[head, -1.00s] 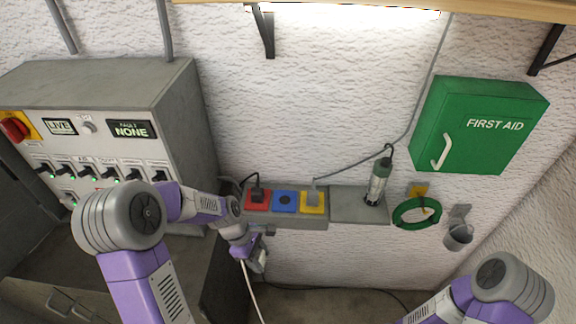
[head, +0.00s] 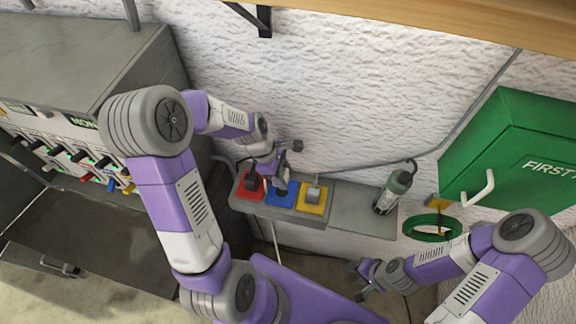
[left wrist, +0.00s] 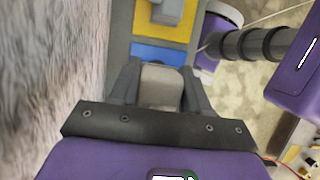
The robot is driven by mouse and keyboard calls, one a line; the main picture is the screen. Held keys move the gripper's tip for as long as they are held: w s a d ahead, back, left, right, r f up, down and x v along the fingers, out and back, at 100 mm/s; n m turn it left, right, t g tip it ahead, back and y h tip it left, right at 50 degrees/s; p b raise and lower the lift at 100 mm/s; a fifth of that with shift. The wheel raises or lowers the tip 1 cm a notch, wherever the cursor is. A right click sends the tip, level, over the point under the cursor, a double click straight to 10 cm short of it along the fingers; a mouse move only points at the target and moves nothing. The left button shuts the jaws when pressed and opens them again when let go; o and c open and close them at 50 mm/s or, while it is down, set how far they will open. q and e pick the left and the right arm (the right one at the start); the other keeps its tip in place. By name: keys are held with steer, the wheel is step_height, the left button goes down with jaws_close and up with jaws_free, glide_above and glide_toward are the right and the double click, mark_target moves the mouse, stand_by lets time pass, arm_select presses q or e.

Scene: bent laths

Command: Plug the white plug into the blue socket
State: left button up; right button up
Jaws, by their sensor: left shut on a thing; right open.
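The white plug (left wrist: 160,87) looks pale grey in the left wrist view, held between the two fingers of my left gripper (left wrist: 158,82). In the head view my left gripper (head: 281,185) is in front of the blue socket (head: 278,198) and covers part of it. The blue socket plate also shows just beyond the plug in the left wrist view (left wrist: 160,55). The plug's pins are hidden, so I cannot tell whether it touches or sits in the socket. My right gripper (head: 358,280) is open and empty, low and to the right.
A red socket (head: 245,190) with a black plug and a yellow socket (head: 321,204) with a grey plug flank the blue one. A lamp-like cylinder (head: 394,192), green cable coil (head: 432,228) and green first aid box (head: 520,150) are to the right. A switch cabinet (head: 60,60) is left.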

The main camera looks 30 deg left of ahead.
arm_select(q)
steer(key=shift+s, duration=0.2)
steer(key=shift+w+f+b, duration=0.15)
steer(key=shift+f+b, duration=0.15)
steer(key=shift+f, duration=0.05)
step_height(320, 180, down, 5)
steer(key=b, duration=0.4)
steer(key=shift+f+b, duration=0.1)
steer(key=shift+b, duration=0.3)
steer(key=shift+d+p, duration=0.1)
steer(key=shift+p, duration=0.4)
stand_by(1.4)
steer(key=shift+f+b, duration=0.45)
steer(key=shift+f, duration=0.1)
stand_by(0.4)
steer(key=o, duration=1)
steer(key=shift+o, duration=0.2)
steer(key=v, duration=0.7)
steer(key=shift+r+p, duration=0.25)
steer(key=shift+p, duration=0.15)
